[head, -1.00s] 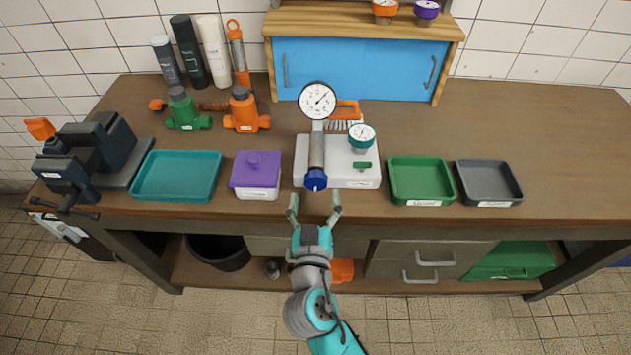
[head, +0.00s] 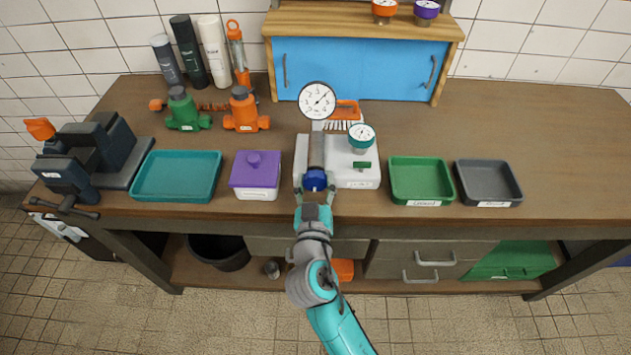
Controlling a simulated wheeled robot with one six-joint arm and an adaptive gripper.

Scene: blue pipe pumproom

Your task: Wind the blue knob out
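The blue knob (head: 315,180) is on the front end of a grey metal cylinder (head: 317,150) that lies on the white block (head: 358,176). A round white dial gauge (head: 317,101) stands at the cylinder's back end. My gripper (head: 316,188) is at the block's front edge, with one finger on each side of the knob. The fingers look closed in against the knob's sides; their tips are small in this view. A smaller teal gauge (head: 361,136) and a green lever (head: 362,165) are on the right part of the block.
A purple-lidded box (head: 256,175) and a teal tray (head: 177,176) are to the left. A green tray (head: 421,181) and a grey tray (head: 489,183) are to the right. An orange-handled brush (head: 346,110) lies behind the block. The bench's far right is clear.

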